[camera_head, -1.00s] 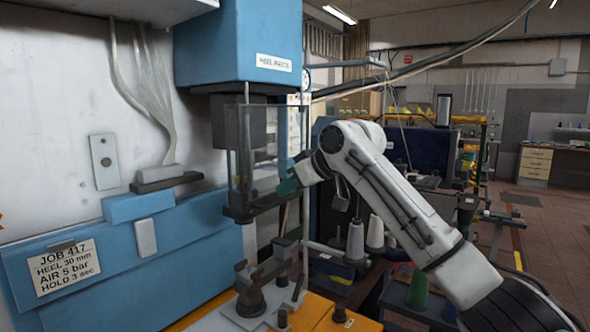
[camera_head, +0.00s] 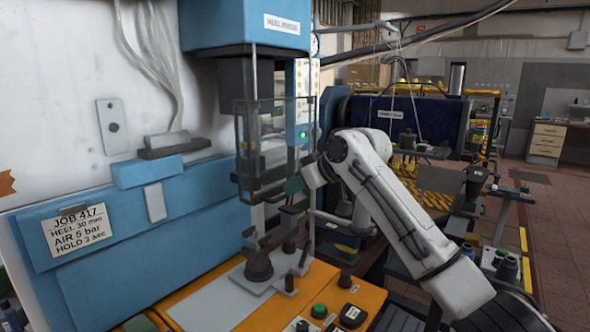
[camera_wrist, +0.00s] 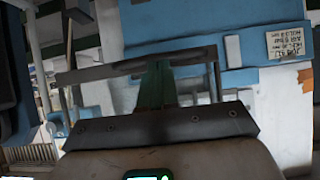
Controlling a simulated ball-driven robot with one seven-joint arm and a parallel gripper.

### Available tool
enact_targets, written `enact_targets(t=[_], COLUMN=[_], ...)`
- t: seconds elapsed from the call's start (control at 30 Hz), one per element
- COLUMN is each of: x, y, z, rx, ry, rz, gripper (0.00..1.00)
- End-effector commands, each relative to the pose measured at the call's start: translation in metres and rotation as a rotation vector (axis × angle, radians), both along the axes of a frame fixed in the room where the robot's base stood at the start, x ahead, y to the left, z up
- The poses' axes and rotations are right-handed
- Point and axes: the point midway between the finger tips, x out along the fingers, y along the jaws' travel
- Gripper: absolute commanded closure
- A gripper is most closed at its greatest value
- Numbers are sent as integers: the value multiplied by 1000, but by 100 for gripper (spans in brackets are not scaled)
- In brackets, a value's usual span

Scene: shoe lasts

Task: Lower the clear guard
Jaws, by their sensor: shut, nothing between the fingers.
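The clear guard (camera_head: 276,140), a see-through panel box in a dark frame, hangs in front of the dark ram below the blue press head (camera_head: 245,22). Its lower edge is above the metal post and fixture (camera_head: 258,262) on the press bed. My gripper (camera_head: 293,187) is shut, with green fingertips at the guard's lower right corner; contact is hard to tell. In the wrist view the green fingers (camera_wrist: 155,85) point at the guard's dark frame bar (camera_wrist: 100,73), with nothing held between them.
The orange press bed (camera_head: 240,315) carries a green button (camera_head: 319,311) and a black control (camera_head: 353,315). A blue cover with a job card (camera_head: 78,230) stands left. Another machine and shelving are behind my arm. Floor is open at far right.

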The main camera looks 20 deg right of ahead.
Motion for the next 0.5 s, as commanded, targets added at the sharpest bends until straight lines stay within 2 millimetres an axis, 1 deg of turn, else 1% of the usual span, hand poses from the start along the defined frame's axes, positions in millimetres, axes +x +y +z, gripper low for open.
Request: enact_targets(t=[0.03, 0.2, 0.3, 0.4, 0.5], x=[0, -1, -1, 0, 0], y=[2, 1, 1, 2, 1], z=[-24, -75, -100, -122, -138], rx=[3, 2, 1, 1, 2], ry=[7, 7, 6, 6, 5], rz=[1, 1, 2, 2, 1], gripper=[100, 100, 100, 100, 100])
